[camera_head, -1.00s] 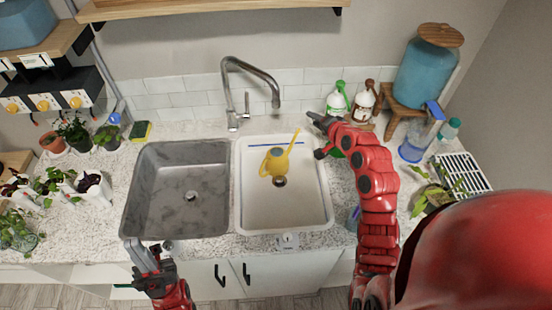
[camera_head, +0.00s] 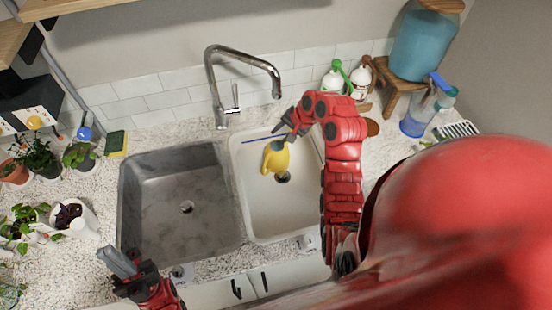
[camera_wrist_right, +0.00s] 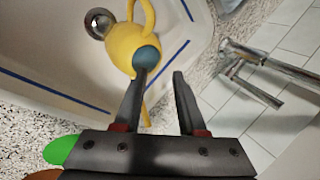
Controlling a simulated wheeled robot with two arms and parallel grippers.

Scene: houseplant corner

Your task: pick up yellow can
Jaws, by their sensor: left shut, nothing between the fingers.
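The yellow can (camera_head: 276,157), a small watering can, sits in the white right basin (camera_head: 256,213) of the sink, next to the drain. In the right wrist view the yellow can (camera_wrist_right: 122,48) shows its handle, blue-grey opening and spout. My right gripper (camera_head: 279,128) is above the basin, just behind and above the can. In the wrist view its fingers (camera_wrist_right: 163,76) are apart and empty; one fingertip overlaps the can's opening. I cannot tell whether they touch. My left gripper (camera_head: 112,262) is shut and empty, low at the front left, away from the can.
The faucet (camera_head: 215,88) stands behind the sink. The grey left basin (camera_head: 150,210) is empty. Bottles (camera_head: 360,80), a spray bottle (camera_head: 415,122) and a wooden stand (camera_head: 393,84) are at the back right. Potted plants (camera_head: 42,158) and a sponge (camera_head: 116,142) are on the left.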

